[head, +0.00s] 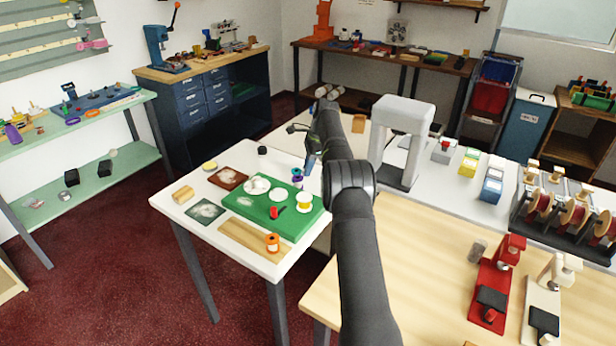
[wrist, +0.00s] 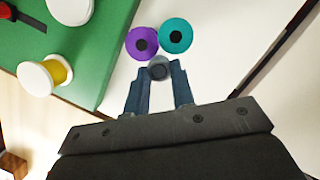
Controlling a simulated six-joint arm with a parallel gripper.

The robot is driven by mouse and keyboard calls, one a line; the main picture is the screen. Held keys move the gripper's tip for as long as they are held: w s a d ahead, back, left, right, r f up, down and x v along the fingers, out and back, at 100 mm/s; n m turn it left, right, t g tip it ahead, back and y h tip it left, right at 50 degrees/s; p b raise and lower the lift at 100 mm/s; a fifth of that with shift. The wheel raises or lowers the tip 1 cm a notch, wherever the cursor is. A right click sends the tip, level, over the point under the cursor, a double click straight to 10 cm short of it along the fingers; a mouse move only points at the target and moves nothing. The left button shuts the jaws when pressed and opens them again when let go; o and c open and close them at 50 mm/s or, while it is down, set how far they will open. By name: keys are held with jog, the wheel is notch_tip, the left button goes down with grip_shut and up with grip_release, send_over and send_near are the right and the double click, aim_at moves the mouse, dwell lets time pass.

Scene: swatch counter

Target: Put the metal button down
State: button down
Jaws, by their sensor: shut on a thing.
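My gripper (wrist: 159,77) is shut on a small round grey metal button (wrist: 158,71), held between the two blue-grey fingertips in the wrist view. A purple spool (wrist: 141,43) and a teal spool (wrist: 176,36) stand side by side just beyond the fingertips, over the white tabletop. I cannot tell whether the button touches the table or either spool. In the head view, my gripper (head: 311,150) is at the white table's far right part, largely hidden by my arm, and the button cannot be made out there. The purple spool (head: 297,174) shows just below it.
A green board (head: 262,225) carries white discs and a spool with yellow thread (head: 304,201); that spool also shows in the wrist view (wrist: 45,77). An orange spool (head: 272,243) stands at the front. White tabletop (wrist: 222,65) is bare right of the teal spool.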

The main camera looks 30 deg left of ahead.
aim_at(308, 185)
notch_tip(308, 185, down, 4)
jog(key=shift+f, duration=0.1)
jog(key=shift+d+f, duration=0.1)
jog(key=shift+f, duration=0.35)
jog(key=shift+s+f, duration=0.1)
jog(key=shift+f, duration=0.05)
jog(key=c, duration=1.2)
grip_release()
jog(key=shift+f, duration=0.15)
jog(key=shift+c, duration=0.2)
jog(key=v, duration=0.9)
jog(key=shift+a, duration=0.3)
